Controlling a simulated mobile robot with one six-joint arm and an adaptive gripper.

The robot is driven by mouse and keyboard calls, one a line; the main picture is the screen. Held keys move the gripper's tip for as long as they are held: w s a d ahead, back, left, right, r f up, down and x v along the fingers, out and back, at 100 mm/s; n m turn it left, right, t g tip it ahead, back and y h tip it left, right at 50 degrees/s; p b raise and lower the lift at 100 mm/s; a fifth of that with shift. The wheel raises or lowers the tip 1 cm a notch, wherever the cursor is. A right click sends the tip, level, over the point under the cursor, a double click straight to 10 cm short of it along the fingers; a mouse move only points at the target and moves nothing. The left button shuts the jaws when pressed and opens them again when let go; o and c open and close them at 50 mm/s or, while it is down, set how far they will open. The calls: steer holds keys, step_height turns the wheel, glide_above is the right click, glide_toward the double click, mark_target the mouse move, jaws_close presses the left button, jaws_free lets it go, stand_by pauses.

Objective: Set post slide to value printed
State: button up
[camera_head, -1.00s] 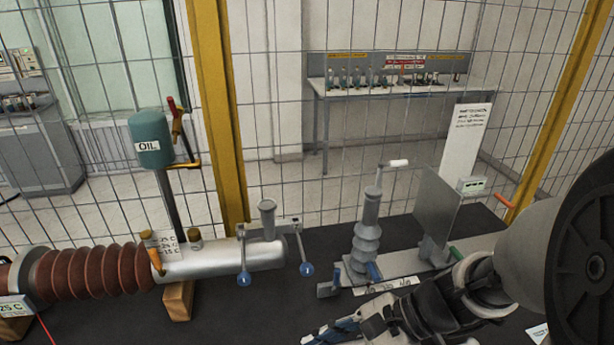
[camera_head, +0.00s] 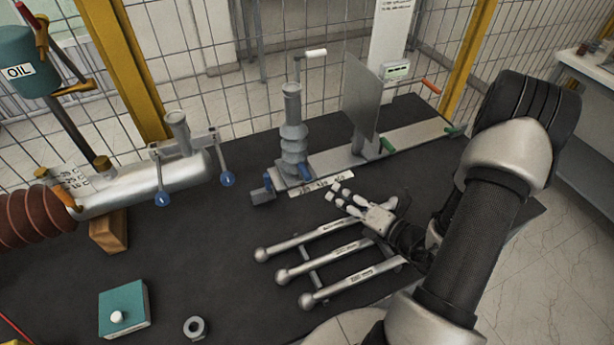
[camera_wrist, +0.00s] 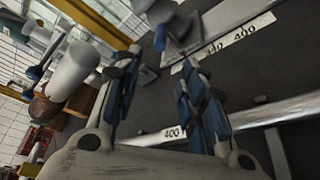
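In the wrist view the strip (camera_wrist: 240,33) shows what looks like 400. My gripper (camera_head: 334,194) is in front of the strip, right of the post's base and apart from it. In the wrist view my gripper (camera_wrist: 160,72) has its fingers spread, with nothing between them.
Several metal rods with ball ends (camera_head: 320,270) lie below my gripper; one label (camera_wrist: 173,132) reads 400. A flat grey plate (camera_head: 360,98) stands right of the post. A silver cylinder with blue-knobbed levers (camera_head: 140,185) is at left. A teal box (camera_head: 124,308) sits front left.

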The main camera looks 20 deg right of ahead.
mark_target(310, 178)
steer(key=b+x, duration=0.3)
steer(key=x, duration=1.1)
steer(key=shift+w+f, duration=0.1)
steer(key=shift+c, duration=0.5)
jaws_close()
